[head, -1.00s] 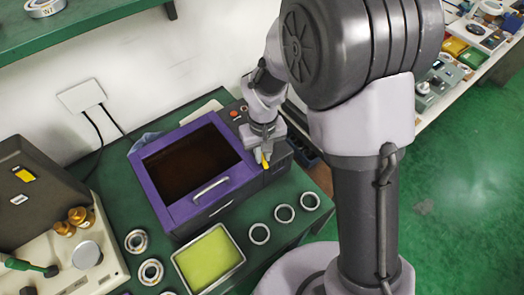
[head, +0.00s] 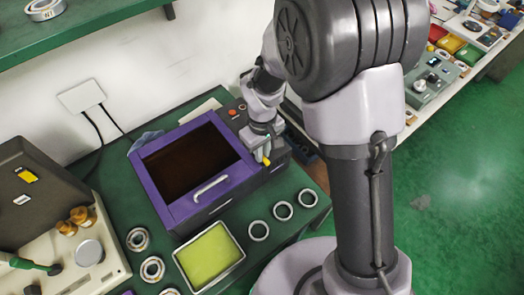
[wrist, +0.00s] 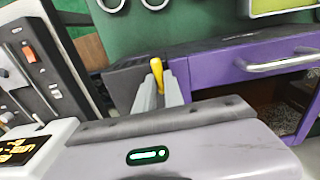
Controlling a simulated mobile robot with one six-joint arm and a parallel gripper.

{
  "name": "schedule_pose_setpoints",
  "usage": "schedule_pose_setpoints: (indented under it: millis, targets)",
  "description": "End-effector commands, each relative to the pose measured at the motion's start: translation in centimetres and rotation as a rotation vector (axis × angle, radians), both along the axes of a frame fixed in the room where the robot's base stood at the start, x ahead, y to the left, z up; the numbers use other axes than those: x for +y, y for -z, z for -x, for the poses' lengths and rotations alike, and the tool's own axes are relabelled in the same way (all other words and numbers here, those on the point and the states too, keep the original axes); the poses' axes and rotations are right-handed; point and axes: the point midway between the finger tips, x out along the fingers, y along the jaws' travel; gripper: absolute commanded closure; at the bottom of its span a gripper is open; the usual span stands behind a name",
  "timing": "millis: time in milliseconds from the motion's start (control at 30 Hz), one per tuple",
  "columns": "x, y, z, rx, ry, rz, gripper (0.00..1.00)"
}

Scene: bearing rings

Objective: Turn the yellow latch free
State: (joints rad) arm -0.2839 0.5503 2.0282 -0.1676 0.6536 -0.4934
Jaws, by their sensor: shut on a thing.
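The yellow latch (wrist: 157,72) shows in the wrist view between the tips of my gripper (wrist: 160,90), which is shut on it. In the head view the yellow latch (head: 267,161) is a small bit of yellow below my gripper (head: 262,155), at the right front corner of the purple-framed machine (head: 170,215). The machine's purple lid with a dark window looks closed in the head view. Its silver handle (head: 211,188) lies along the front edge and also shows in the wrist view (wrist: 275,62). My fingers hide part of the latch.
A tray with a yellow-green pad (head: 210,256) lies in front of the machine. Several bearing rings (head: 259,231) lie on the green bench around it. A beige device with brass knobs (head: 78,218) stands at left. Red and orange buttons (head: 233,112) sit behind my gripper.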

Motion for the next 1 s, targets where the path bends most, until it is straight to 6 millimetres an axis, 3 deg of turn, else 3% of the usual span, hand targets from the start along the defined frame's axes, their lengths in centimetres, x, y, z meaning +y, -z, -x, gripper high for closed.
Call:
schedule_pose_setpoints:
  millis: [133, 167, 267, 633, 767, 1000]
  targets:
    - [0.0, -0.1, -0.1, -0.002, -0.002, 0.0, 1.0]
    - [0.0, -0.1, -0.1, -0.002, -0.002, 0.0, 0.83]
    - [0.0, 0.0, -0.1, -0.002, -0.002, 0.0, 0.65]
    - [0.0, -0.6, 0.0, -0.001, 0.0, 0.0, 0.65]
    - [0.0, -3.2, -0.1, -0.004, -0.001, -0.001, 0.65]
    - [0.0, -11.1, -0.1, -0.006, 0.0, -0.002, 0.65]
